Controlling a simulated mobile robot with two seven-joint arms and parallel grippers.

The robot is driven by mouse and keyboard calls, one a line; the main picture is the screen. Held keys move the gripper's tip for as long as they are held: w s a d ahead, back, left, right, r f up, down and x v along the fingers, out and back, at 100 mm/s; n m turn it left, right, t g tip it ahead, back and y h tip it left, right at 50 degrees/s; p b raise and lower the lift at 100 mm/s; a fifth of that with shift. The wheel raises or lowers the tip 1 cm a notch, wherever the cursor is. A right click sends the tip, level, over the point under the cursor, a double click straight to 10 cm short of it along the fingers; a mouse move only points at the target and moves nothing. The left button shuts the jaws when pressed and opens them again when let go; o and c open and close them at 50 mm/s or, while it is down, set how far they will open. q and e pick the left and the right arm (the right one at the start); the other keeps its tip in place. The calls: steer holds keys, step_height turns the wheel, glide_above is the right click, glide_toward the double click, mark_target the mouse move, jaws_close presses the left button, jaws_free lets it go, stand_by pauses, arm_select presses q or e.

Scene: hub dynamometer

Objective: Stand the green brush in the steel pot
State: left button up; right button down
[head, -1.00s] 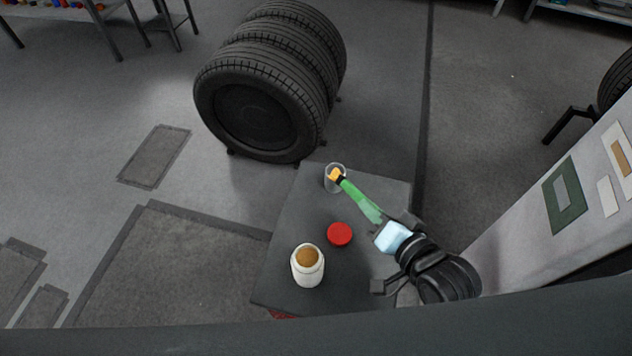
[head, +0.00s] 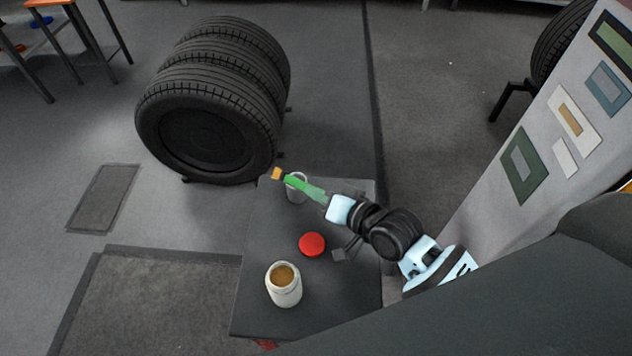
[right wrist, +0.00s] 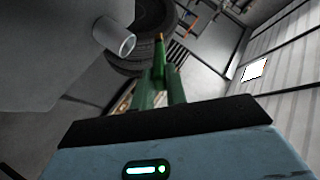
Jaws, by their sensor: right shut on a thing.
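The green brush (head: 299,185) has an orange tip and a dark band. My right gripper (head: 320,196) is shut on it by the end away from that tip. The brush points left and is well tilted, not upright. The small steel pot (head: 297,194) stands near the far edge of the dark table top. In the head view the brush crosses in front of the pot's mouth, with its tip beyond the left side. The right wrist view shows the brush (right wrist: 159,65) pointing away and the pot (right wrist: 115,38) to its left, apart from it. My left gripper is out of view.
On the table top (head: 262,225) stand a white jar (head: 284,294) with brown contents and a red lid (head: 312,244), nearer than the pot. Large tyres (head: 205,125) stand beyond the table. A light panel (head: 545,130) rises at the right.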

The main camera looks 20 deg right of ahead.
steer(key=w+d+f+b, duration=0.1)
steer(key=w+f, duration=0.3)
steer(key=w, duration=0.2)
steer(key=shift+d, duration=0.25)
stand_by(0.3)
steer(key=shift+f+b, duration=0.35)
steer(key=shift+f, duration=0.2)
steer(key=c, duration=1.4)
jaws_free()
